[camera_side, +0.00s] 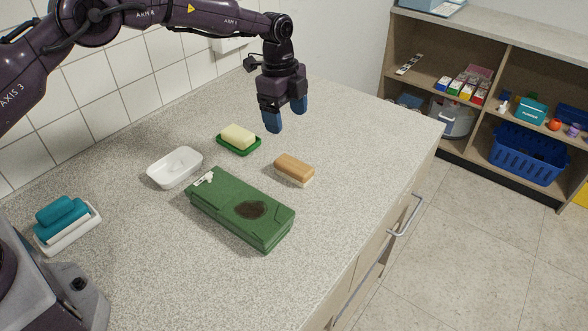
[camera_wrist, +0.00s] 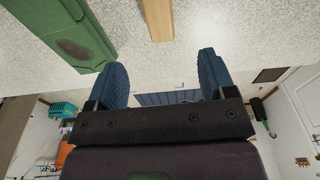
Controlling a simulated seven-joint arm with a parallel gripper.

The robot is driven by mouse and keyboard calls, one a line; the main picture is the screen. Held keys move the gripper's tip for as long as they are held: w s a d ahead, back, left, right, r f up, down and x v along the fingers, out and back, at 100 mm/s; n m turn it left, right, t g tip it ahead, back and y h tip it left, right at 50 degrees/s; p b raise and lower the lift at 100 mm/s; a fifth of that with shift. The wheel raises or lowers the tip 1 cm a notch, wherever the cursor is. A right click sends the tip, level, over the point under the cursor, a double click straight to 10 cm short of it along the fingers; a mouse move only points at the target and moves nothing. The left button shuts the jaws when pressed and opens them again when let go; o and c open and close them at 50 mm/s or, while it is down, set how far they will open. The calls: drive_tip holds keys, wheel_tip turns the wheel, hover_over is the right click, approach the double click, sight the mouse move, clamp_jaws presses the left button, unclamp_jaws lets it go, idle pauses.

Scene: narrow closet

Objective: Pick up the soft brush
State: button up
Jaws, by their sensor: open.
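The soft brush (camera_side: 294,168), with a tan wooden back and pale bristles underneath, lies on the speckled counter in the side view. Its wooden back also shows at the top of the wrist view (camera_wrist: 158,18), cut off by the frame edge. My gripper (camera_side: 286,113) is open and empty, with two blue fingers pointing down. It hangs above the counter, beyond the brush and apart from it. In the wrist view the fingers (camera_wrist: 163,64) stand wide apart, with the brush above the gap between them.
A green box (camera_side: 225,203) with a dark oval patch lies left of the brush. Behind are a green dish (camera_side: 248,151) with a yellow block and an empty white dish (camera_side: 160,180). The counter right of the brush is clear.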

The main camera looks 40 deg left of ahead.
hover_over(294, 164)
drive_tip(key=a, duration=0.1)
drive_tip(key=f, duration=0.7)
drive_tip(key=shift+w+a+f, duration=0.1)
drive_tip(key=shift+a+f, duration=0.05)
drive_tip(key=shift+a, duration=0.05)
drive_tip(key=f, duration=0.2)
drive_tip(key=d+f, duration=0.1)
drive_tip(key=f, duration=0.1)
drive_tip(key=shift+d+f, duration=0.1)
drive_tip(key=shift+f, duration=0.6)
drive_tip(key=shift+f, duration=0.25)
drive_tip(key=c, duration=1)
drive_tip(key=shift+r, duration=0.1)
